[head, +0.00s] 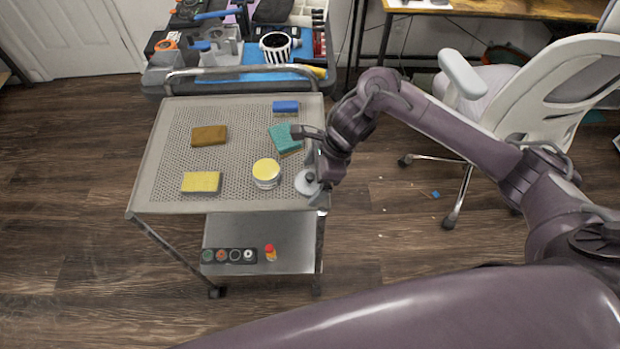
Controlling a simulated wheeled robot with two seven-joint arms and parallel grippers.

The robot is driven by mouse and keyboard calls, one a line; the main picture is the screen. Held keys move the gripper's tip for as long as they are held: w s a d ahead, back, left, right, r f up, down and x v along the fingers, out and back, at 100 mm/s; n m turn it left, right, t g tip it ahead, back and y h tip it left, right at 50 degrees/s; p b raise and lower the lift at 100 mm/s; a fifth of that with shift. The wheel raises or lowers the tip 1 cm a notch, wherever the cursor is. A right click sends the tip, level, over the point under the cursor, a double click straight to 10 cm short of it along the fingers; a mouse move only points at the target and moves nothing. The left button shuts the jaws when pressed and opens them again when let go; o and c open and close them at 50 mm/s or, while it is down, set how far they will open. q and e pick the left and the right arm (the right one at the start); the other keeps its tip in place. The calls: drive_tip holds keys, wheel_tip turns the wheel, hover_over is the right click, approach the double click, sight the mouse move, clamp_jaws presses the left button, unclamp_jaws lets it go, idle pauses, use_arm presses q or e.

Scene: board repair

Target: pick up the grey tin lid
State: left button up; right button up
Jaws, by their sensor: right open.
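The grey tin lid (302,186) is a round grey disc with a small dark knob, near the front right corner of the perforated trolley top. A round tin (266,180) with a yellow top stands just left of it. My right gripper (314,165) is open at the lid, reaching in from the right and covering part of the lid's right side. I cannot tell whether a finger touches the lid. My left gripper is not in view.
The trolley top (165,165) also holds a brown sponge (209,136), a yellow sponge (201,183), a teal pad (284,139) and a blue block (286,107). A raised handle bar (240,70) runs along the back. A white chair (550,85) stands at right.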

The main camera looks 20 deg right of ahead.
drive_tip(key=c, duration=1)
drive_tip(key=shift+r, duration=0.1)
drive_tip(key=shift+c, duration=0.2)
